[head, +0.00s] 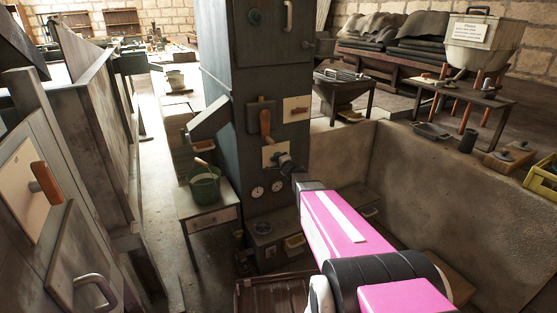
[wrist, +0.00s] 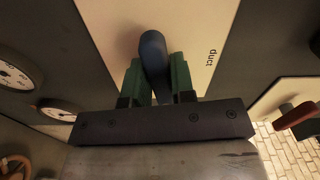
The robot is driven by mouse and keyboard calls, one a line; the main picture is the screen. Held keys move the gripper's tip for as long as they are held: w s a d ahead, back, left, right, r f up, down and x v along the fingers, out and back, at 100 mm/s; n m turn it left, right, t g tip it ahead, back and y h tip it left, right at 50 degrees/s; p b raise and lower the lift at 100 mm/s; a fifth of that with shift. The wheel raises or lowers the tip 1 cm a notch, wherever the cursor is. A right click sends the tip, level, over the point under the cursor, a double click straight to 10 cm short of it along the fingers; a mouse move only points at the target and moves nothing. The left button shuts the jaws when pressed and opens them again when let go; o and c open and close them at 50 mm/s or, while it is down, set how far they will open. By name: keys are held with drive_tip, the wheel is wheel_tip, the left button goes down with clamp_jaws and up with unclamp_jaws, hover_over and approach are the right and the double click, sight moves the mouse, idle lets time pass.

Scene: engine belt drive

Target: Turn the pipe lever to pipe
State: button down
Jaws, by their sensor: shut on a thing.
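The lever (wrist: 153,55) has a dark blue rounded handle and stands out from a pale plate (wrist: 190,35) in the wrist view. The plate carries the word "duct" to the right of the handle; no "pipe" marking is visible. My gripper (wrist: 157,82) has its green fingers on both sides of the handle, shut on it. In the head view my gripper (head: 289,168) is at the pale plate (head: 268,151) on the dark cabinet's front. There the gripper and arm hide most of the lever.
The tall dark cabinet (head: 255,95) also bears an orange-handled lever (head: 265,122) just above and two round gauges (head: 257,192) below. A green bucket (head: 204,186) stands on a small table at left. A low wall (head: 440,180) stands at right. A red handle (wrist: 297,116) shows in the wrist view.

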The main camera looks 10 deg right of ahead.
drive_tip(key=shift+m, duration=0.7)
drive_tip(key=c, duration=1)
unclamp_jaws()
drive_tip(key=v, duration=1.1)
